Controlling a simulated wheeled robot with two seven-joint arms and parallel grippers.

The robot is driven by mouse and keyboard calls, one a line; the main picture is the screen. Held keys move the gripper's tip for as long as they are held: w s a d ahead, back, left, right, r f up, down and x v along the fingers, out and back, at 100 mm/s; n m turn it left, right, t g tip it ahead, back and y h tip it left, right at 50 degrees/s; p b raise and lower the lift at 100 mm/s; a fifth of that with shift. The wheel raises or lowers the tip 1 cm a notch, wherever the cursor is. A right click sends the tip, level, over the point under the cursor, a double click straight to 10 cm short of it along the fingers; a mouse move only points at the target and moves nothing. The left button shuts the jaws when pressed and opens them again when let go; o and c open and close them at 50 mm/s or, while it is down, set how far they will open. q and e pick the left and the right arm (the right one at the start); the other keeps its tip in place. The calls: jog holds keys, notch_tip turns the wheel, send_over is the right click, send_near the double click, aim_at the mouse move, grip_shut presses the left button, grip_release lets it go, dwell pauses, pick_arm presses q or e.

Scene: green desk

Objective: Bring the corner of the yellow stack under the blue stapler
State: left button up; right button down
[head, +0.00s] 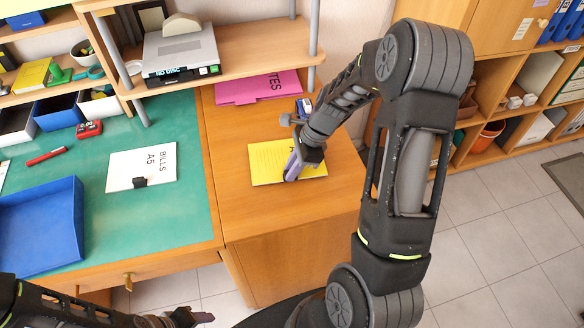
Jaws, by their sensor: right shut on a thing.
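The yellow stack (266,157) lies on the wooden cabinet top, a flat pad with faint lines and print. My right gripper (292,170) reaches down over it and is shut on its near part. The fingers and wrist hide some of the stack. The blue stapler (304,105), small and partly hidden behind my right arm, stands farther back near the shelf post. The stack and the stapler are apart. My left gripper (190,318) is low at the bottom edge, far from both; its jaws do not show clearly.
A pink folder (258,88) lies behind the stack under the shelf (240,58). A grey shelf post (311,30) rises near the stapler. On the green desk are a BILLS pad (155,163) and a blue tray (40,225). The cabinet top left of the stack is clear.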

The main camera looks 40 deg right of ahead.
jog(key=c, duration=1.3)
grip_release()
jog(key=shift+o, duration=0.5)
jog(key=shift+o, duration=0.7)
notch_tip(320, 180, up, 7)
jog(key=p, duration=0.6)
jog(key=shift+p, duration=0.35)
